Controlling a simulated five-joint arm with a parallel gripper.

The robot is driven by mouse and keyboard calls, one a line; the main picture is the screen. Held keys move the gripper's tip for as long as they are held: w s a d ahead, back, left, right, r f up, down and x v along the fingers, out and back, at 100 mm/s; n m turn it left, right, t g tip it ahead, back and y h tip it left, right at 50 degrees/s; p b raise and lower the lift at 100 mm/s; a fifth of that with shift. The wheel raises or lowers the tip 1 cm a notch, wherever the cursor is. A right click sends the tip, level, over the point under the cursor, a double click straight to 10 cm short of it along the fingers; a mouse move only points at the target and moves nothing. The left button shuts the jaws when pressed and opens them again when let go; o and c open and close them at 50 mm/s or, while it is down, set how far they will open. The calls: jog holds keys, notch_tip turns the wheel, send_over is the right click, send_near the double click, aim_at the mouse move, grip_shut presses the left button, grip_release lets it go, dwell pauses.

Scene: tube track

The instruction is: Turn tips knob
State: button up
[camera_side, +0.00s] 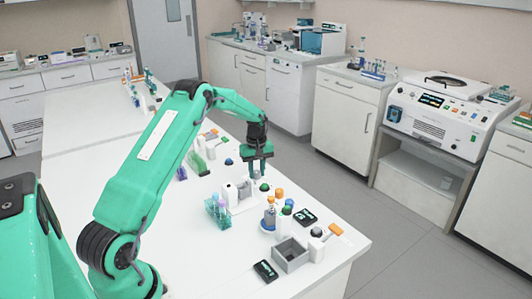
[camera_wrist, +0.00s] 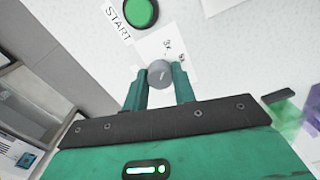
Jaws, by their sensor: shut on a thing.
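In the wrist view a round grey knob (camera_wrist: 160,73) with a light pointer line sits on a white label with small printed marks. My gripper (camera_wrist: 161,78) is shut on the knob, with one green finger on each side of it. In the side view my gripper (camera_side: 255,172) points down at the table beside a small white unit, and its fingers hide most of the knob there. A round green button (camera_wrist: 140,12) with a "START" label lies just beyond the knob in the wrist view.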

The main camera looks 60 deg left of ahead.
aim_at(257, 172)
jog(key=shift+a+r, duration=0.1)
jog(key=shift+r, duration=0.05)
jog(key=o, duration=1)
notch_tip(257, 172, up, 7)
jog(key=shift+r, duration=0.35)
